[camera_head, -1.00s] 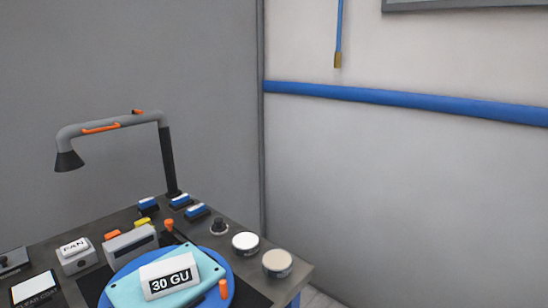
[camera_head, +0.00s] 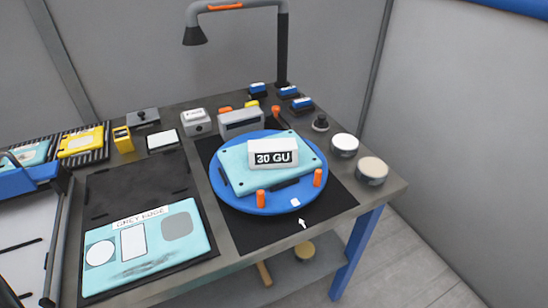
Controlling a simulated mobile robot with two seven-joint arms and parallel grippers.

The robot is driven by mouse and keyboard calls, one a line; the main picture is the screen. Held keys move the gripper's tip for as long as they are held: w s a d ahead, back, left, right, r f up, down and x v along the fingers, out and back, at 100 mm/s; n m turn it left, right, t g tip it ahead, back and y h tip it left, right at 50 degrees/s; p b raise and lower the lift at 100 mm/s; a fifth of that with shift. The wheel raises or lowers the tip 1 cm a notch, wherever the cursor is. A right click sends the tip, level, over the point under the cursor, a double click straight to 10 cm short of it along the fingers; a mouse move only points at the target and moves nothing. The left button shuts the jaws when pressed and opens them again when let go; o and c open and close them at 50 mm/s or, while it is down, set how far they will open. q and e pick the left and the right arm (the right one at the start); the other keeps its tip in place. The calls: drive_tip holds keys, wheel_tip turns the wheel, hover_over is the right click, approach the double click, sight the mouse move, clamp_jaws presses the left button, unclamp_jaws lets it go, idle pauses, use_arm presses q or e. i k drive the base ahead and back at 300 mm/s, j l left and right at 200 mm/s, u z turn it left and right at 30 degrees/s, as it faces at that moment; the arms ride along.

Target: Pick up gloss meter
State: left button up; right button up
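A white block reading "30 GU" (camera_head: 273,153) stands on a light-blue panel (camera_head: 240,178). The panel lies on a round blue turntable (camera_head: 264,206) with orange pegs at its front edge. Neither of my grippers can be made out in the head view.
A lamp arm (camera_head: 283,50) rises behind. Dark mat around the turntable is bare.

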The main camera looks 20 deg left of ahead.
sight(272, 153)
drive_tip(key=i+l, duration=0.75)
drive_tip(key=i, duration=0.25)
